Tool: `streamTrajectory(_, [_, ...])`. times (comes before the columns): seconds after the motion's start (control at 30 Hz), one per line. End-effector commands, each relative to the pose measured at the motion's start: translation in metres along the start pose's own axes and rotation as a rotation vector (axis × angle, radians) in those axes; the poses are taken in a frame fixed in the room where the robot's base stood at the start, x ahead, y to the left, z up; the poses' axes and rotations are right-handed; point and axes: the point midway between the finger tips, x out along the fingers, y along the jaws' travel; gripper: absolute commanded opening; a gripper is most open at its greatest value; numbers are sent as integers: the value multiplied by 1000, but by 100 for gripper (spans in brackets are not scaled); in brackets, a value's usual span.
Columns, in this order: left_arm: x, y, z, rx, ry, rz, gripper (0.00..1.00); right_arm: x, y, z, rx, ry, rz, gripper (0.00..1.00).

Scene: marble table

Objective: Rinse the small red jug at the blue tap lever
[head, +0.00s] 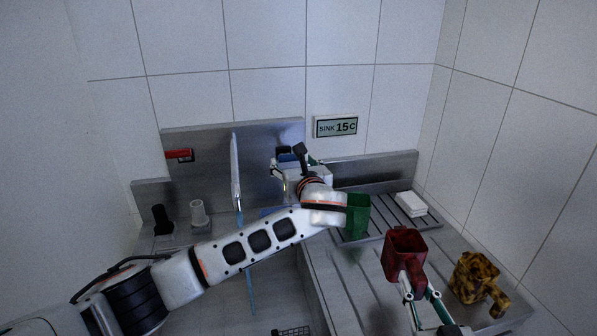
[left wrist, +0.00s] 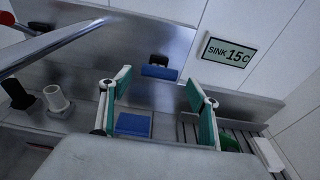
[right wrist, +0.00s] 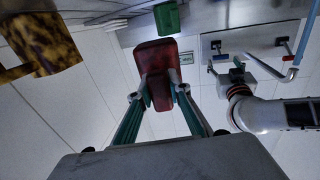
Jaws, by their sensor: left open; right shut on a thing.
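The small red jug (head: 405,250) is held above the ribbed drainboard at the right; it also shows in the right wrist view (right wrist: 156,60). My right gripper (head: 412,284) is shut on it. My left gripper (head: 293,170) is open at the back wall of the sink, close to the blue tap lever (head: 286,155). In the left wrist view the blue lever (left wrist: 160,72) lies ahead, between and beyond the open fingers; I see no contact. The tap spout (head: 235,175) hangs over the basin, left of my left gripper. A thin bluish streak (head: 251,292) shows below it, possibly water.
A green jug (head: 358,217) stands on the drainboard, partly behind my left arm. A brown mottled jug (head: 470,277) is at the right. A white block (head: 411,203) lies behind. A red lever (head: 179,155) is at the left. A blue block (left wrist: 133,124) lies below the blue lever.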

Motion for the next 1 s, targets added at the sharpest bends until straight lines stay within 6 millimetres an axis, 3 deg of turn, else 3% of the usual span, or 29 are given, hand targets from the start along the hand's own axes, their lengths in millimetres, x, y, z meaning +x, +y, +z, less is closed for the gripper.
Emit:
streamTrajectory(0.2, [-40, 1, 0, -3, 1, -1, 61, 0, 0, -1, 0, 1, 0, 0])
streamTrajectory(0.4, [-62, 1, 0, -1, 0, 0, 61, 0, 0, -1, 0, 1, 0, 0])
streamTrajectory(1.0, [-66, 1, -5, -16, 11, -4, 61, 0, 0, -1, 0, 1, 0, 0])
